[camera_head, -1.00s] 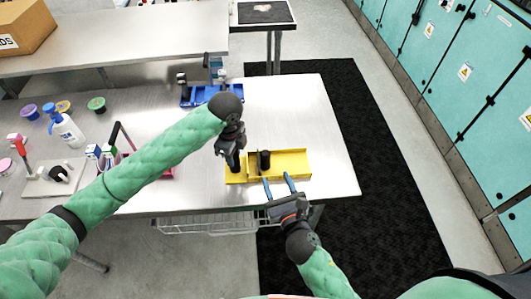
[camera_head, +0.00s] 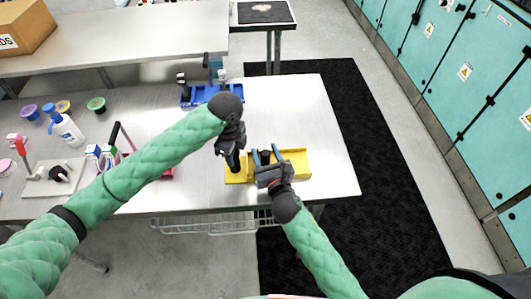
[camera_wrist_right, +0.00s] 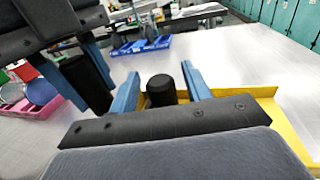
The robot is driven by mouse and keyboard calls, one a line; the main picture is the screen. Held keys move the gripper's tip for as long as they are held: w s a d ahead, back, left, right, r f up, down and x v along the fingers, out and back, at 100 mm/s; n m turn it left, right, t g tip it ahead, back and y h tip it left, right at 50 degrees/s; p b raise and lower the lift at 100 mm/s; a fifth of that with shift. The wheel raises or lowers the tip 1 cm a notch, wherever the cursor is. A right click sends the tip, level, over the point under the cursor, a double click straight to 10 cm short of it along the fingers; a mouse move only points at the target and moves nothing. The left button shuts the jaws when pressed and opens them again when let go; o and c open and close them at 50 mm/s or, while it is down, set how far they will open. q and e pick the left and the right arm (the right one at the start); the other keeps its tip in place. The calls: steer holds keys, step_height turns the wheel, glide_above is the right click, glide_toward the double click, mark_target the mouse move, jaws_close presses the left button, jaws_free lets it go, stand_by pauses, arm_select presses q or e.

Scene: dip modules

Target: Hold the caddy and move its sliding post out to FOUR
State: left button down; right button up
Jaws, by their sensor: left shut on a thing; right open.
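The yellow caddy (camera_head: 297,162) lies near the front edge of the metal table; its yellow wall also shows in the right wrist view (camera_wrist_right: 288,130). My left gripper (camera_head: 232,150) is shut on a dark upright handle (camera_wrist_right: 88,82) at the caddy's left end; the exact contact is partly hidden. The sliding post (camera_wrist_right: 161,90), a short black cylinder, stands upright in the caddy. My right gripper (camera_wrist_right: 160,88) is open, with one blue finger on each side of the post; whether they touch it I cannot tell. Any position marks are hidden or too small to read.
A blue caddy (camera_head: 207,97) stands behind. Left are a red-pink holder (camera_head: 166,173), a spray bottle (camera_head: 66,128), small colored cups and a white board (camera_head: 50,180). The table right of the yellow caddy is clear up to its edge.

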steer(key=shift+c, duration=0.2)
jaws_close()
steer(key=shift+d, duration=3.95)
steer(key=shift+o, duration=0.2)
jaws_free()
steer(key=shift+s, duration=0.1)
steer(key=shift+v, duration=5.9)
